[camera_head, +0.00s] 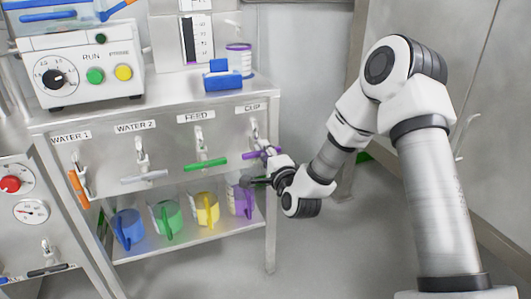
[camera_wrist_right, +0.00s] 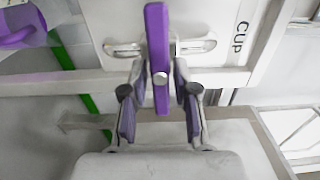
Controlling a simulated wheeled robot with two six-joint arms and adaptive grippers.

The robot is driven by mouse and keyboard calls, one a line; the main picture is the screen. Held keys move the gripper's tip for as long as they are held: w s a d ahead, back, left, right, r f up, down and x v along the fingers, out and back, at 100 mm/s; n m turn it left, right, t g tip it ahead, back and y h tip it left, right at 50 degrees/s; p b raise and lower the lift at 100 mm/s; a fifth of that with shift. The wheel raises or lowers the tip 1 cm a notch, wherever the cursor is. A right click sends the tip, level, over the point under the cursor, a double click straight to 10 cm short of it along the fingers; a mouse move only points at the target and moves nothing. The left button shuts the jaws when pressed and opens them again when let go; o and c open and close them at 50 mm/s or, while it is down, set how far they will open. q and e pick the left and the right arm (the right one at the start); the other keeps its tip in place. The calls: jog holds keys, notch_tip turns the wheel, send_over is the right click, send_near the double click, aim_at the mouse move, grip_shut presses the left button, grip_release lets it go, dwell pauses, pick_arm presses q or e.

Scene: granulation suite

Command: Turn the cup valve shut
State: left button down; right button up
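The cup valve has a purple lever (camera_head: 249,154) below the CUP label (camera_head: 252,107), at the right end of the row of valves on the steel panel. The lever lies roughly level, across its pipe. In the right wrist view the purple lever (camera_wrist_right: 157,50) runs between the two fingers of my right gripper (camera_wrist_right: 159,100), with a gap on each side. The gripper is open around the lever and not closed on it. In the head view my right gripper (camera_head: 266,166) is at the lever's right end and hides part of it. My left gripper is not in view.
The feed valve (camera_head: 206,163) has a level green lever; the WATER 2 lever (camera_head: 144,177) is grey and the WATER 1 lever (camera_head: 78,188) orange. Blue, green, yellow and purple jugs (camera_head: 240,199) stand on the shelf below. A control box (camera_head: 80,75) sits on top.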

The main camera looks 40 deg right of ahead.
jog(key=shift+s, duration=0.1)
jog(key=v, duration=0.7)
jog(key=shift+s+a, duration=0.1)
jog(key=shift+s, duration=0.05)
dwell(0.3)
